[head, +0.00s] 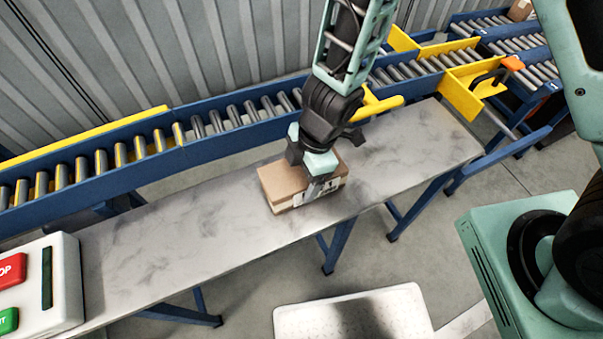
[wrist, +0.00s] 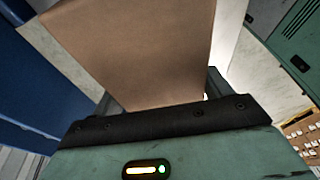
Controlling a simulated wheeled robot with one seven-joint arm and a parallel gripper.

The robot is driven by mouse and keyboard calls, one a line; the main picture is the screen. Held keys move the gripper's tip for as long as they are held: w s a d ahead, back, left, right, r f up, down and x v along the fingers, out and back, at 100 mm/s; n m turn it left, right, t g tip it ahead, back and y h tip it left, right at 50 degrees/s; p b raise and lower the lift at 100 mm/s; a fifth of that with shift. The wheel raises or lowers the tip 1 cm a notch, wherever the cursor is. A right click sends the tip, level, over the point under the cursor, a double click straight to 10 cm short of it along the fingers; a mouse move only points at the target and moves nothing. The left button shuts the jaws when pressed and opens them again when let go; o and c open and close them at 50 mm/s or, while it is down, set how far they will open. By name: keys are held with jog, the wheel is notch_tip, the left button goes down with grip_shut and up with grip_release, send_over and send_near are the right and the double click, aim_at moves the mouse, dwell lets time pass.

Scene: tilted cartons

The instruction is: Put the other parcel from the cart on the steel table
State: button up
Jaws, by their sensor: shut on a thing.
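A brown cardboard parcel (head: 285,185) with a white label is at the middle of the steel table (head: 180,240), close to its front edge. My gripper (head: 318,180) is shut on the parcel from above, with a finger against its labelled side. The parcel looks to be on or just above the tabletop; I cannot tell which. In the wrist view the parcel (wrist: 140,45) fills the space ahead of my gripper (wrist: 165,95), and its far side is hidden. A pale, flat-topped surface (head: 350,312) on the floor side, perhaps the cart, shows no parcel on its visible part.
A blue roller conveyor (head: 130,155) with yellow rails runs behind the table. A control box with red and green buttons (head: 50,285) stands at the table's left end. Bare tabletop lies on both sides of the parcel. A corrugated wall (head: 150,50) closes the back.

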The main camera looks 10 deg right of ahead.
aim_at(301, 171)
notch_tip(301, 171, up, 10)
jog(key=p, duration=0.7)
jog(key=shift+p, duration=0.4)
jog(key=shift+s+f, duration=0.1)
